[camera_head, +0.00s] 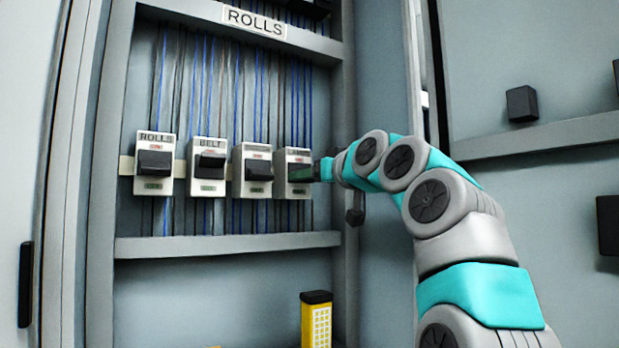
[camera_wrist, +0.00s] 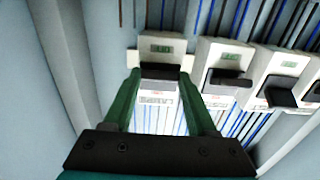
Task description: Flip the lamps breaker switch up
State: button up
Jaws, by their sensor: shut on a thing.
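The lamps breaker (camera_head: 299,157) is the rightmost of the white breakers in the cabinet, with its label partly readable. My gripper (camera_head: 306,173) reaches it from the right, and its dark green fingers cover most of the switch in the head view. In the wrist view, which shows the panel upside down, the black lamps switch (camera_wrist: 161,71) sits between the two fingertips. The fingers are shut on its sides. A green mark shows on one side of the switch and the printed label on the other. I cannot tell clearly whether the switch is up or down.
The third breaker (camera_head: 258,150), the belt breaker (camera_head: 209,143) and the rolls breaker (camera_head: 154,140) stand in a row to the left. A grey frame bar (camera_head: 230,244) runs below. A yellow and black device (camera_head: 316,320) stands lower down. The cabinet's right wall is close to my arm.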

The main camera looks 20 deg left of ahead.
jog(key=c, duration=0.7)
jog(key=g+h+p, duration=0.1)
jog(key=p, duration=0.3)
jog(key=shift+r, duration=0.25)
jog(key=o, duration=1.3)
jog(key=shift+o, duration=0.2)
jog(key=shift+s+d, duration=0.15)
jog(key=b+v, duration=0.2)
jog(key=v, duration=0.5)
jog(key=shift+s, duration=0.2)
